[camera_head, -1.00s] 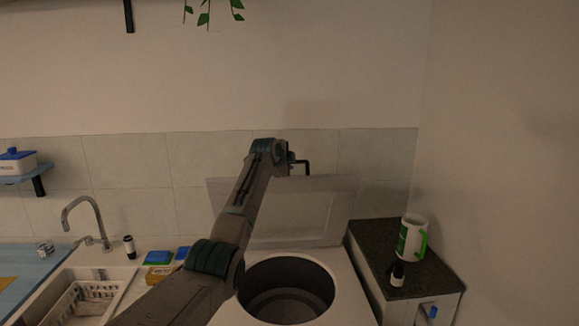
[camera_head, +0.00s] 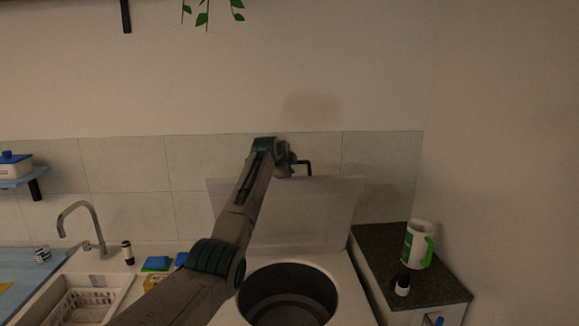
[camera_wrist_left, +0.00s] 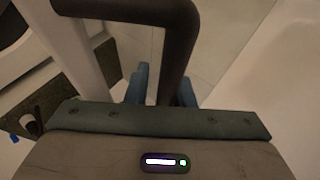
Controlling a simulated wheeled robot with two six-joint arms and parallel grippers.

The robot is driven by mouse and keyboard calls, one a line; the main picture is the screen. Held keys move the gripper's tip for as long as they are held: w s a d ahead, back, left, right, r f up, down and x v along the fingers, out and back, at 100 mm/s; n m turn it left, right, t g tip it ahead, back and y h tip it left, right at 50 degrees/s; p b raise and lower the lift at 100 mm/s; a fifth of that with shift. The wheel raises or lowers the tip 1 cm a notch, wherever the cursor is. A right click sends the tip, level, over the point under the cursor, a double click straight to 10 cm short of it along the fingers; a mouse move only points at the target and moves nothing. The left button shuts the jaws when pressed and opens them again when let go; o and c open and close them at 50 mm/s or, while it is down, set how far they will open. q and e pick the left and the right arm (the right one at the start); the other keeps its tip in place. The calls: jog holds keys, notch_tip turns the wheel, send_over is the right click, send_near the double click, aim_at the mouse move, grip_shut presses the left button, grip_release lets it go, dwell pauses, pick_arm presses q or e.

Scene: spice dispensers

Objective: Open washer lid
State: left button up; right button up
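The washer (camera_head: 346,288) stands at the lower middle of the head view with its round drum opening (camera_head: 288,292) uncovered. Its lid (camera_head: 310,215) is raised and stands nearly upright in front of the tiled wall. My left arm reaches up across the lid's left side, with its wrist at the lid's top edge. My right gripper is out of view.
A sink with a faucet (camera_head: 88,222) and a white basket (camera_head: 85,302) lie left. Sponges (camera_head: 156,264) sit between sink and washer.

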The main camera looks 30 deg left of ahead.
pick_arm(q)
jog(key=b+v, duration=0.5)
jog(key=v, duration=0.5)
jog(key=shift+s+r+b, duration=0.2)
jog(key=shift+s+b, duration=0.1)
